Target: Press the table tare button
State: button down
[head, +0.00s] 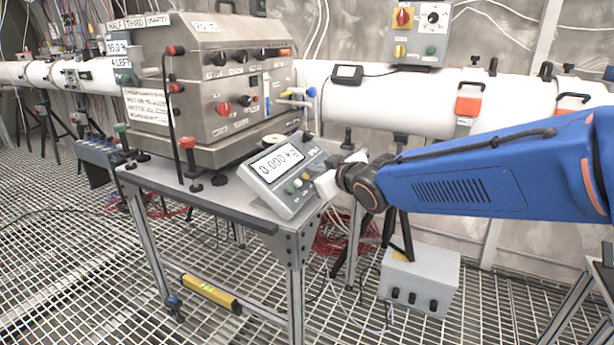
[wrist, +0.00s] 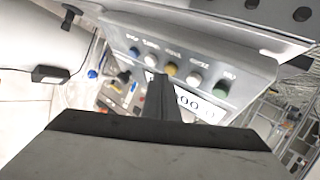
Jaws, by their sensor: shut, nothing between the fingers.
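The table scale (head: 270,190) is a grey box with a sloped front on the steel table's corner; its display (head: 278,162) reads 0.000 kg. Its row of buttons, partly beside my gripper (head: 326,184), runs along the panel below the display. In the wrist view the row shows a blue button (wrist: 134,51), a white one (wrist: 150,60), a yellow one (wrist: 171,68), another white one (wrist: 193,79) and a green one (wrist: 221,89). Their labels are too blurred to read. My gripper (wrist: 160,82) is shut and empty, its tips by the row near the yellow button. Contact cannot be told.
A steel machine (head: 215,85) with knobs and levers stands on the table (head: 215,192) behind the scale. A white pipe (head: 400,100) runs along the wall. A yellow level (head: 210,292) lies under the table.

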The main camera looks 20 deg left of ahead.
jog(key=d+r, duration=0.3)
jog(key=r, duration=0.2)
jog(key=shift+d, duration=0.25)
dwell(0.5)
jog(key=shift+s, duration=0.1)
dwell(0.5)
